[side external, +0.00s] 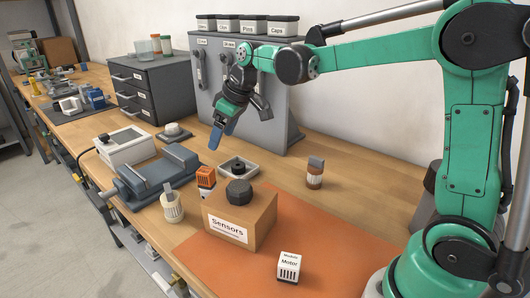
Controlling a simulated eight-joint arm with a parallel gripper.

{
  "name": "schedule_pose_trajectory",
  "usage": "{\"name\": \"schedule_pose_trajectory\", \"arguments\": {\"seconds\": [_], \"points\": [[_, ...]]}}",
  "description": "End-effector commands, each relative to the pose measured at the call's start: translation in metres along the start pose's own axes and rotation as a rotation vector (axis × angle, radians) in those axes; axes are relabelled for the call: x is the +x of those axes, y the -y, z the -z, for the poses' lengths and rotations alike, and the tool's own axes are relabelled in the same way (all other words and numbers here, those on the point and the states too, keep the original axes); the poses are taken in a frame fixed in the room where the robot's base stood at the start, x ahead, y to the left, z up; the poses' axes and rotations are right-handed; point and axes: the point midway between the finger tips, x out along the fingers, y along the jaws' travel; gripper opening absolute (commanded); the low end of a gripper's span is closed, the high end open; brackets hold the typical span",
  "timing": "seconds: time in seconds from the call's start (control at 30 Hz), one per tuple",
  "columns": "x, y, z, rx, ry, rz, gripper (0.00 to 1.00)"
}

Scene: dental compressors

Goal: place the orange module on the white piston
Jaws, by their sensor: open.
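The orange module (206,177) is a small block with dark slots, standing upright on the wooden bench just left of the Sensors box. The white piston (173,208) is a short pale cylinder with a grey rod on top, standing to the left and nearer the camera. My gripper (223,131) is open, with blue fingers pointing down. It is in the air above and behind the orange module, apart from it, and nothing shows between its fingers. Part of the module's right side is close behind the box edge.
A Sensors box (226,232) with a dark knob stands on an orange mat (325,245). A blue-grey vise (158,176) lies left. A grey panel (285,95) stands behind.

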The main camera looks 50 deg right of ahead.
Motion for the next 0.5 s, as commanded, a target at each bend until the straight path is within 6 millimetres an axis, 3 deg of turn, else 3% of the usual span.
{"name": "schedule_pose_trajectory", "arguments": {"seconds": [0.23,0.5], "points": [[-0.038,0.041,-0.058,0.143,-0.081,-0.09,0.7],[-0.038,0.068,-0.118,0.272,-0.179,-0.148,0.7]]}}
